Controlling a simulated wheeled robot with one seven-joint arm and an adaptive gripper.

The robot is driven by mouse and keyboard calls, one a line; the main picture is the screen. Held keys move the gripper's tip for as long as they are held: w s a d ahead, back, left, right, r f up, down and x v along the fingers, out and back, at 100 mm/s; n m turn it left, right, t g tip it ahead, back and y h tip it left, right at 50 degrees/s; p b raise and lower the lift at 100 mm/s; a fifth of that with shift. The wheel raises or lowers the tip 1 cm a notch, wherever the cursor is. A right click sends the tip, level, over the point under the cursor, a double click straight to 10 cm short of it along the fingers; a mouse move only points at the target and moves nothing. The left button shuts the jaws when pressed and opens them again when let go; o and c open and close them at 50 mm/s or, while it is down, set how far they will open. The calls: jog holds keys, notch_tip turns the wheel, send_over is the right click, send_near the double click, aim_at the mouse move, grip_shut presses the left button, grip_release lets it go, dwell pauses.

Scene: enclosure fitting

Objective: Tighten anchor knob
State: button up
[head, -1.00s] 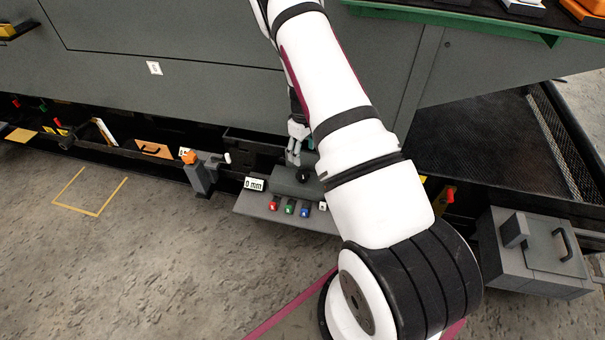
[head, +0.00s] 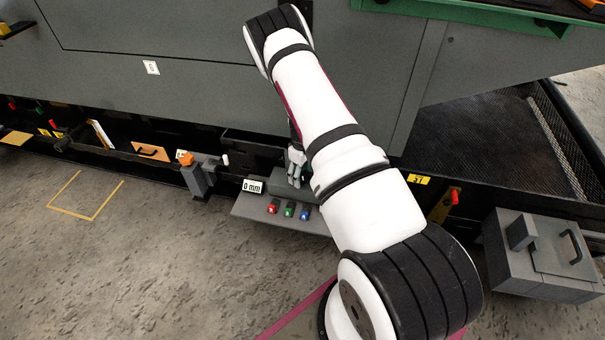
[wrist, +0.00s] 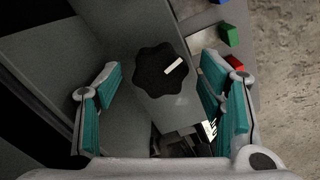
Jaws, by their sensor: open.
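A black lobed knob (wrist: 158,72) with a white pointer mark sits on a grey block (wrist: 168,108) in the wrist view. The mark points to the upper right. My gripper (wrist: 160,66) is open, with its teal pads on the left and right of the knob and a gap on each side. I cannot tell how far the fingertips are above it. In the head view my gripper (head: 296,172) is at the grey block behind the button shelf, and the knob is hidden or too small to make out.
A grey shelf (head: 255,213) carries red, green and blue buttons (head: 289,212) and a "0 mm" display (head: 252,186). An orange-topped post (head: 196,178) stands to the left. A grey box with a handle (head: 545,255) is at the right.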

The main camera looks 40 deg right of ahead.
jog(key=c, duration=1.1)
jog(key=shift+c, duration=0.2)
jog(key=shift+m, duration=0.4)
jog(key=m, duration=0.4)
jog(key=shift+b, duration=0.35)
jog(key=m, duration=1)
jog(key=shift+m, duration=0.4)
jog(key=m, duration=0.5)
jog(key=shift+m, duration=0.3)
